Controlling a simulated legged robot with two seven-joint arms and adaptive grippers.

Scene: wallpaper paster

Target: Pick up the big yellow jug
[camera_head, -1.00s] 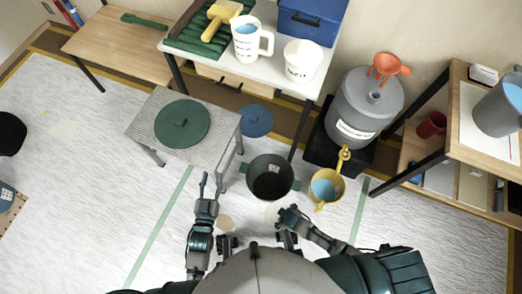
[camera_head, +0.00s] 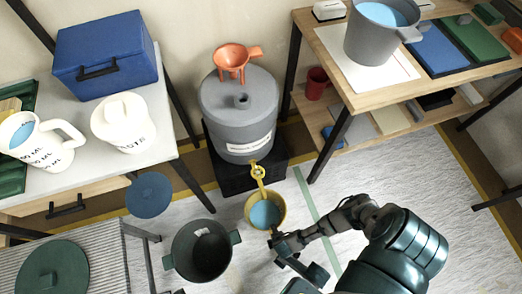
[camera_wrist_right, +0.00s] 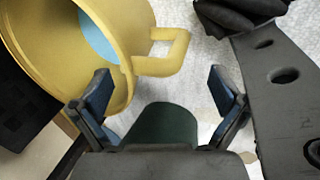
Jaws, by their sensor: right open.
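The big yellow jug (camera_head: 251,214) stands below the grey barrel's yellow tap in the head view, with blue inside. My right gripper (camera_head: 286,248) is at its lower right, close to it. In the right wrist view the jug (camera_wrist_right: 128,28) fills the upper left and its yellow handle (camera_wrist_right: 178,58) points right. There my right gripper (camera_wrist_right: 160,84) is open and empty, its fingertips on either side of a space just below the handle. Whether a finger touches the jug I cannot tell. My left gripper is out of view.
A dark bucket (camera_head: 204,252) stands left of the jug. The grey barrel (camera_head: 236,105) with an orange funnel (camera_head: 232,58) sits on a black stand (camera_head: 222,174) behind it. A wooden shelf (camera_head: 348,90) stands at right. Floor right of the jug is partly clear.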

